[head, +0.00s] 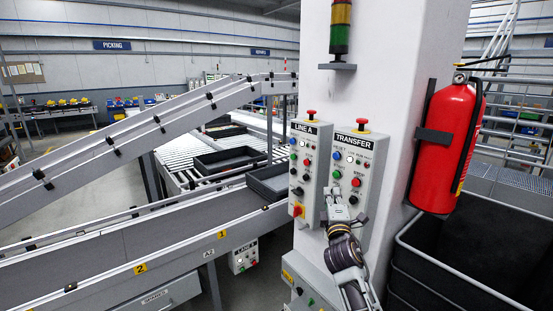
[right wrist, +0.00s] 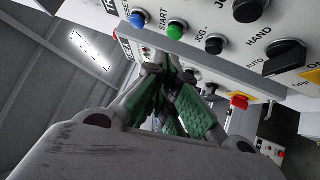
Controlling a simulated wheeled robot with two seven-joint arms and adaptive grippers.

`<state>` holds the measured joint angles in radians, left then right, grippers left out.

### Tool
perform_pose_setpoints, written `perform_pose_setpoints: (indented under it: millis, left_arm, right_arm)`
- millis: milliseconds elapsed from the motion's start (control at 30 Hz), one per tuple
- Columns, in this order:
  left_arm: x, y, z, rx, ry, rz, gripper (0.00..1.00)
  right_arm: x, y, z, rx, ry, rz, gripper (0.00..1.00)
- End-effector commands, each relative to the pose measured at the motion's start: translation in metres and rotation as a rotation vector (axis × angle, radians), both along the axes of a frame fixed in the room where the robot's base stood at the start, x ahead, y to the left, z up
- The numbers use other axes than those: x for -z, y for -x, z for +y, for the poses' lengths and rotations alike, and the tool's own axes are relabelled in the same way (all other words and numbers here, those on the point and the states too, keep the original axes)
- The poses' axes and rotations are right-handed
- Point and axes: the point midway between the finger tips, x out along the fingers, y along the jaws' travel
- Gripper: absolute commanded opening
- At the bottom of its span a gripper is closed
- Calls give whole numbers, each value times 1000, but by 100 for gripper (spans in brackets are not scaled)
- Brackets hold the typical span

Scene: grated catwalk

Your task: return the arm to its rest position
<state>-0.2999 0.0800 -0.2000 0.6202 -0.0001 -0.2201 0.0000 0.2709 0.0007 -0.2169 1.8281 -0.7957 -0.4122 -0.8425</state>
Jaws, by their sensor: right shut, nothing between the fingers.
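My right arm comes up from the bottom in the head view. Its gripper (head: 334,196) is in front of the lower part of the grey TRANSFER control box (head: 374,143) on the white column. In the right wrist view, the fingers with green pads (right wrist: 180,105) are closed together with nothing between them. A panel with a blue button (right wrist: 137,20), a green START button (right wrist: 175,30) and black knobs runs across the top of that view. I cannot tell whether the fingers touch the box. My left gripper is not in view.
The LINE A box (head: 308,150) is beside the TRANSFER box. A red fire extinguisher (head: 447,145) hangs on the column's right side, above a dark bin with a grey rim (head: 450,285).

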Motion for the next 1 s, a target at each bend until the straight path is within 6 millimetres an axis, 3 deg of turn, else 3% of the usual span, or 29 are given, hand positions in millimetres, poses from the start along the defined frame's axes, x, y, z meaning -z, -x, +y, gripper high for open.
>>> perform_pose_setpoints:
  millis: [267, 567, 767, 1000]
  left_arm:
    - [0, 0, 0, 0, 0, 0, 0]
    - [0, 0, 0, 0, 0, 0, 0]
    - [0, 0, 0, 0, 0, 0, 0]
    - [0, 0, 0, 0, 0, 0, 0]
  right_arm:
    - [75, -24, 17, -136, -376, 105, 0]
    - [203, -43, 27, -184, -782, 301, 0]
    - [295, -36, 26, -147, -989, 429, 0]
    - [402, -6, 19, -58, -1168, 567, 0]
